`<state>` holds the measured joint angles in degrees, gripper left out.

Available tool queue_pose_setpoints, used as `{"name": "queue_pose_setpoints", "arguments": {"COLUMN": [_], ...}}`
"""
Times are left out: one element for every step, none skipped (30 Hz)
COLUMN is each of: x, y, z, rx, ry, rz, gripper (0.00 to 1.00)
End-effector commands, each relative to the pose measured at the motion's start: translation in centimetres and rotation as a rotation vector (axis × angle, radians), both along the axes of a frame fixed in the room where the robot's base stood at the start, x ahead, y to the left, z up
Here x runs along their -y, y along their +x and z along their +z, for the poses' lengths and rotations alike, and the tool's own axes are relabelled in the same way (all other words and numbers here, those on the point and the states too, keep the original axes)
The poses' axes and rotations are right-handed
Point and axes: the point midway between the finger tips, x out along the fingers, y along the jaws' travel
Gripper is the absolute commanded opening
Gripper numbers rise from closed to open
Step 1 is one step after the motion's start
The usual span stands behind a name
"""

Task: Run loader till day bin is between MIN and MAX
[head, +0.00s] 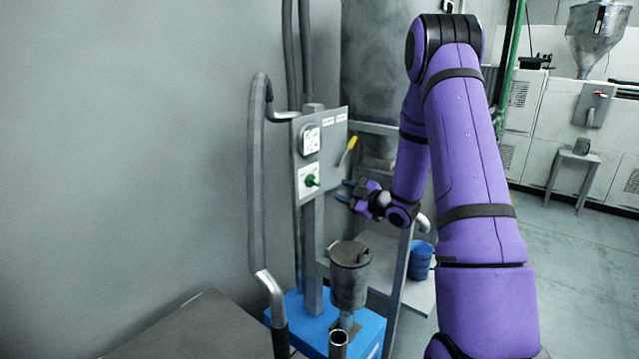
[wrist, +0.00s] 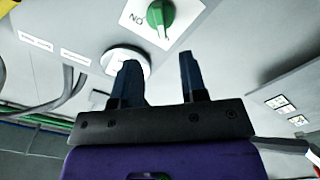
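The loader's grey control panel (head: 322,152) stands on a post, with a round white dial (head: 310,139) above a green knob (head: 312,180) on a white plate. In the wrist view the green knob (wrist: 160,14) is close ahead, just beyond and above my fingertips, beside the letters "NO". My gripper (head: 344,191) is open and empty, just right of the knob in the head view; its two dark fingers (wrist: 160,75) are apart and do not appear to touch the knob. I cannot make out a day bin with MIN and MAX marks for certain.
A grey lidded canister (head: 350,275) stands on the blue base (head: 368,333) below the panel. A yellow-handled item (head: 349,147) is at the panel's right edge. A grey hose (head: 257,180) runs at left. A blue bucket (head: 420,260) and a hopper (head: 594,35) are at right.

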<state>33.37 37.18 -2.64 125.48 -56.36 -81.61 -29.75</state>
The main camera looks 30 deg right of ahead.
Motion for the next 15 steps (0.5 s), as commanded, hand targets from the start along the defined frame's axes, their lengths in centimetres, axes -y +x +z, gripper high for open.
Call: {"name": "queue_pose_setpoints", "arguments": {"x": [-0.3,-0.5,-0.7,-0.9,-1.1,-1.3,-1.5,-1.7,-2.0,-2.1,-2.3,-2.5,-2.6,-2.8,-2.9], "y": [0.7,1.1,1.7,2.2,2.8,3.5,4.0,4.5,5.2,5.6,6.1,6.6,7.0,7.4,7.8], "z": [0.0,0.0,0.0,0.0,0.0,0.0,0.0,0.0,0.0,0.0,0.0,0.0,0.0,0.0,0.0], "rx": [0.001,0.001,0.0,0.0,0.001,0.0,-0.001,0.0,0.0,0.0,-0.001,-0.001,0.0,0.0,-0.001], "ry": [0.0,-0.001,0.0,0.0,0.0,-0.001,0.0,0.0,-0.001,0.0,0.0,0.0,0.0,0.0,0.0], "rz": [0.004,0.004,0.003,0.003,0.004,0.003,0.002,0.001,0.003,0.003,0.002,0.001,0.001,0.001,0.002], "gripper": [0.39,0.39,0.39,0.39,0.39,0.39,0.39,0.39,0.39,0.39,0.39,0.39,0.39,0.39,0.39]}}
